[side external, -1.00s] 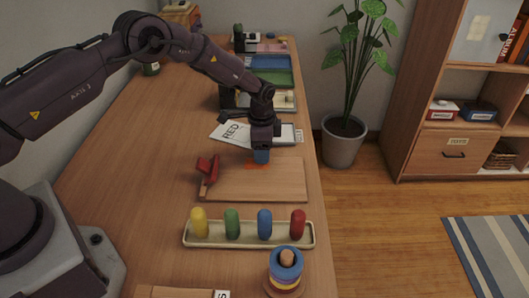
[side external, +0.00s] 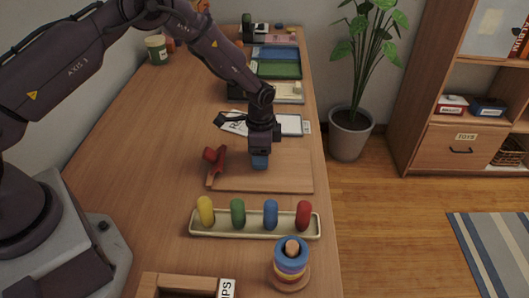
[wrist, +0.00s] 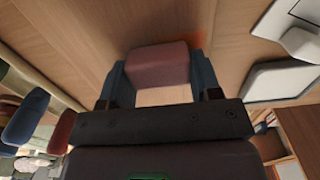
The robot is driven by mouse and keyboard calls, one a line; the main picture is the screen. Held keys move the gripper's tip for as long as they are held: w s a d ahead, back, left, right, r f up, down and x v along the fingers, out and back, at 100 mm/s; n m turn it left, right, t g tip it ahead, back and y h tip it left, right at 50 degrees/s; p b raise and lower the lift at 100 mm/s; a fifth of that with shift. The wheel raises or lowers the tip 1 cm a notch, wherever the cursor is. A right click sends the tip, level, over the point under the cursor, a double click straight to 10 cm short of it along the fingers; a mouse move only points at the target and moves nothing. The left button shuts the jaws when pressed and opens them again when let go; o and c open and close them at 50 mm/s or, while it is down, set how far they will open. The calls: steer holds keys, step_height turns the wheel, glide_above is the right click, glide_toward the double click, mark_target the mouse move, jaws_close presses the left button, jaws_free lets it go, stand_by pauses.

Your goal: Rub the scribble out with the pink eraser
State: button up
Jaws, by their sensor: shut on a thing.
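My gripper (side external: 259,162) is over the wooden board (side external: 292,178), near its back edge in the side view. In the wrist view its blue fingers (wrist: 155,80) are shut on the pink eraser (wrist: 157,64), a dull pink block. The fingers hide the eraser in the side view. I cannot tell whether the eraser touches the board. An orange mark, which looks like part of the scribble (wrist: 227,41), shows past the eraser in the wrist view. My gripper hides that spot in the side view.
A red object with a wooden handle (side external: 216,162) lies at the board's left edge. A tray (side external: 254,226) of coloured pegs and a ring stacker (side external: 290,262) stand nearer the camera.

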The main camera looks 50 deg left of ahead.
steer(key=shift+w+a, duration=1.95)
step_height(320, 180, up, 8)
steer(key=shift+s+d, duration=0.1)
